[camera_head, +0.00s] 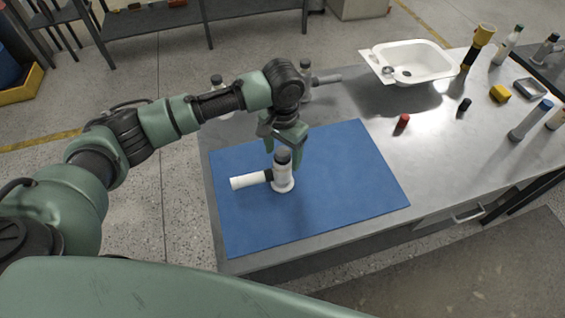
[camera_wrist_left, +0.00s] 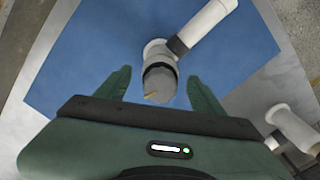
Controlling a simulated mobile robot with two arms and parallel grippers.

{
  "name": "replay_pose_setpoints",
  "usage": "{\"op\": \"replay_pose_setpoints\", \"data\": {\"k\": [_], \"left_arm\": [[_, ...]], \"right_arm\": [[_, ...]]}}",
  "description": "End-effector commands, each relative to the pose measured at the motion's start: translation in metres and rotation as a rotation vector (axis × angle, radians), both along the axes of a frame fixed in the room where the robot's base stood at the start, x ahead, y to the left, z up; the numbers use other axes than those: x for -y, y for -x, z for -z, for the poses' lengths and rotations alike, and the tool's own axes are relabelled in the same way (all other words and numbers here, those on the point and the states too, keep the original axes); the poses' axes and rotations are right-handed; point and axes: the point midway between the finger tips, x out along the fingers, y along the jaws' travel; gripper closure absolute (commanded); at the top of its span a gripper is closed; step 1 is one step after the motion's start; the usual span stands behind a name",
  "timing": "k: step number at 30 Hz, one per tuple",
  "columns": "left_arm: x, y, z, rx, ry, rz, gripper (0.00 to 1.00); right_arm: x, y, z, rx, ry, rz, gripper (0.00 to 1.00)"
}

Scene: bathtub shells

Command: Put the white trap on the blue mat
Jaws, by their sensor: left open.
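The white trap (camera_head: 284,181) stands upright on the blue mat (camera_head: 345,165), with a dark collar and cap and a side pipe pointing left. My left gripper (camera_head: 281,152) is open just above and behind it in the head view. In the left wrist view the trap (camera_wrist_left: 205,28) has its grey-capped top between and slightly beyond the two spread fingers (camera_wrist_left: 158,78). No finger visibly grips it. The blue mat also fills much of the left wrist view (camera_wrist_left: 75,60). My right gripper is not in view.
A similar greyish fitting (camera_head: 325,79) stands behind the mat. A white basin (camera_head: 425,60) is at the back. A red-capped piece (camera_head: 402,122), a small black piece (camera_head: 464,104), a yellow block (camera_head: 500,93) and a blue-capped tube (camera_head: 530,120) are to the right. The mat's right part is clear.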

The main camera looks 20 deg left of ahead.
Motion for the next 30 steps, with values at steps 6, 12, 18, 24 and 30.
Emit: {"op": "replay_pose_setpoints", "data": {"k": [6, 12, 18, 24, 30], "left_arm": [[0.0, -0.001, -0.044, 0.004, 0.001, 0.0, 0.32], [0.0, 0.0, -0.067, 0.001, 0.0, -0.001, 0.32], [0.0, 0.0, -0.072, -0.001, 0.0, -0.001, 0.32], [0.0, 0.0, -0.072, -0.001, 0.0, -0.001, 0.32], [0.0, 0.0, -0.071, -0.001, 0.0, -0.001, 0.32]], "right_arm": [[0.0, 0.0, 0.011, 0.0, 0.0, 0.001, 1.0], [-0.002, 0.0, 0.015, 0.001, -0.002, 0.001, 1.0], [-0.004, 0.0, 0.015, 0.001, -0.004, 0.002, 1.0], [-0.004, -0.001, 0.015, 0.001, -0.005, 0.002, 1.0], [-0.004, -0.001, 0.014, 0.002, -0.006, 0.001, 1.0]]}}
